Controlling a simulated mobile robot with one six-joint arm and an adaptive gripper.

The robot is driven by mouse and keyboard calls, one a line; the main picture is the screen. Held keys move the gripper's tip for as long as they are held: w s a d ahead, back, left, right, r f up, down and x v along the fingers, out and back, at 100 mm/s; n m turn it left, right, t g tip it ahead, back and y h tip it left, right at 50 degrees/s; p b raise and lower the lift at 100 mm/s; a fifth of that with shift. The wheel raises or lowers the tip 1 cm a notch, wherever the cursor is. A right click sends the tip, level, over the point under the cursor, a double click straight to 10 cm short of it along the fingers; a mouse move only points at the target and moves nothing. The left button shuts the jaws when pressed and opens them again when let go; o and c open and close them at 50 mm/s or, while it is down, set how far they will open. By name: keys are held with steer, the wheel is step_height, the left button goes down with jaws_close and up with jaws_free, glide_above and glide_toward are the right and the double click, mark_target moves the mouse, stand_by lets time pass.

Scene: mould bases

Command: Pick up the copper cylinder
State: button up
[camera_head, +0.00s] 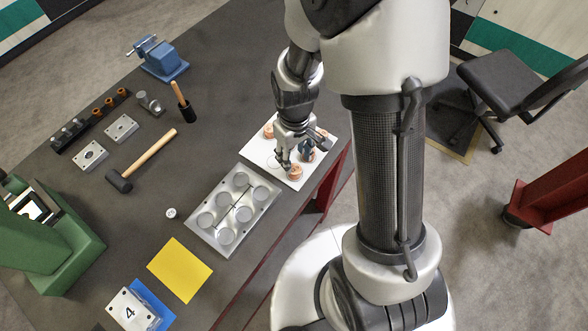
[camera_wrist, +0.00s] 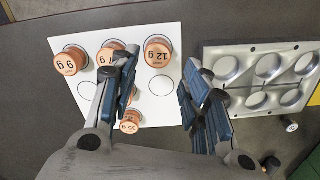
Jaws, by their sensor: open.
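Several copper cylinders stand on a white board.
A metal mould base (camera_head: 234,248) with round pockets lies beside the board; it also shows in the wrist view (camera_wrist: 211,54). A hammer (camera_head: 145,160), blue vise (camera_head: 161,58), yellow sheet (camera_head: 180,269) and green machine (camera_head: 60,245) are farther left.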

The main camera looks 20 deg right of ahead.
mark_target(295, 169)
step_height(295, 169, down, 8)
steer(key=shift+w+f+b, duration=0.15)
steer(key=shift+b, duration=0.85)
steer(key=shift+c, duration=0.5)
jaws_close()
